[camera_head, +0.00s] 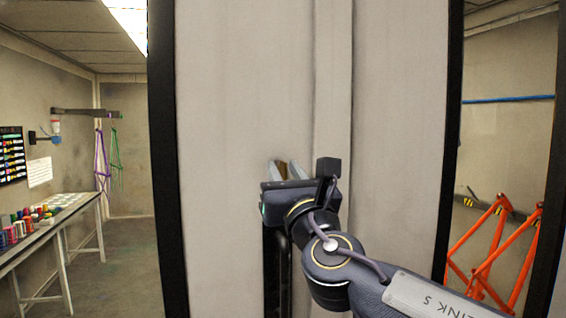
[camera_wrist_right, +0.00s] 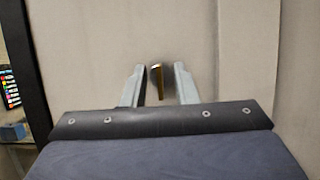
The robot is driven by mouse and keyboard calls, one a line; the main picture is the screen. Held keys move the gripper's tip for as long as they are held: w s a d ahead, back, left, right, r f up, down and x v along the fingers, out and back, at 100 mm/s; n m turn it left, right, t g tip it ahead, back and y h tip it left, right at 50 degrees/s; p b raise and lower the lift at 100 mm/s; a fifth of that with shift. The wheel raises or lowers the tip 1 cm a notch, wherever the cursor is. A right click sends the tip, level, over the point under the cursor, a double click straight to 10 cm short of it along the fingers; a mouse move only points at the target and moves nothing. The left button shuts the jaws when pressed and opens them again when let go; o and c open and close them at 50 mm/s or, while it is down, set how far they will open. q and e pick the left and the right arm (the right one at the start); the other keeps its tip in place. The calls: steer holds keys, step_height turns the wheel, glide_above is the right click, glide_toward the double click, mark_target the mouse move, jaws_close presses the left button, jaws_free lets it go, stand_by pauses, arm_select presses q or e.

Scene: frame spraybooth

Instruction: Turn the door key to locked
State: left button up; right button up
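The door key (camera_wrist_right: 159,84) is a narrow brass-coloured piece standing out from the pale door (camera_wrist_right: 100,40), with a dark spot behind its top. It looks upright in the right wrist view. My right gripper (camera_wrist_right: 158,84) is open, with one grey finger on each side of the key and a visible gap to both. In the head view my right gripper (camera_head: 285,170) is at the door face, and a small brownish bit of the key shows between its fingers. Most of the key is hidden there. My left gripper is out of view.
A dark vertical bar (camera_head: 285,275), perhaps a door handle, stands below my right gripper. Black frame edges (camera_head: 167,160) flank the pale panels. At left is a bench (camera_head: 82,203) with coloured spools or cans; at right are orange bicycle frames (camera_head: 490,245).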

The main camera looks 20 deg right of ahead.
steer(key=shift+w+r, duration=0.2)
steer(key=shift+w, duration=0.3)
jaws_close()
